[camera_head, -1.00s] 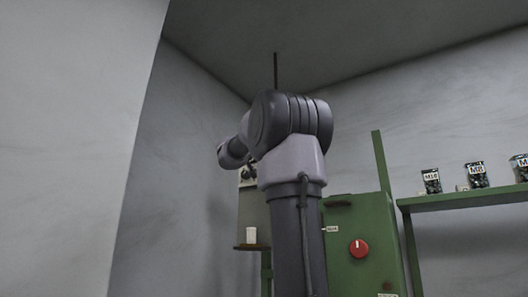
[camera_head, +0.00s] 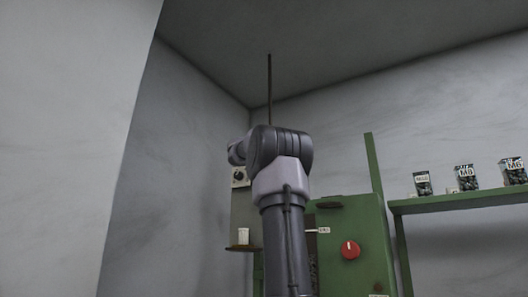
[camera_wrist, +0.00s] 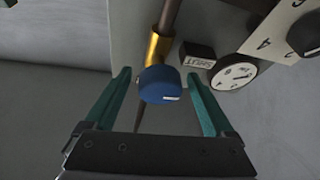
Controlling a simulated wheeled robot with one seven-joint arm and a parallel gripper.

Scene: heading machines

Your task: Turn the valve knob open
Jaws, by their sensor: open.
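The valve knob (camera_wrist: 160,85) is blue with a small white mark, on a brass fitting (camera_wrist: 159,47) below a dark pipe, in the wrist view. My gripper (camera_wrist: 160,76) is open, with one green finger on each side of the knob. The knob shows between the fingertips with a gap on both sides. I cannot tell how deep it sits between them. In the head view the knob and my gripper are hidden behind my arm.
A dial gauge (camera_wrist: 234,75) and a small labelled block (camera_wrist: 197,54) sit right of the knob. In the head view, a green cabinet (camera_head: 338,220) carries a red knob (camera_head: 350,250). A green shelf (camera_head: 460,201) with labelled jars stands right. A white cup (camera_head: 244,236) is on a small ledge.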

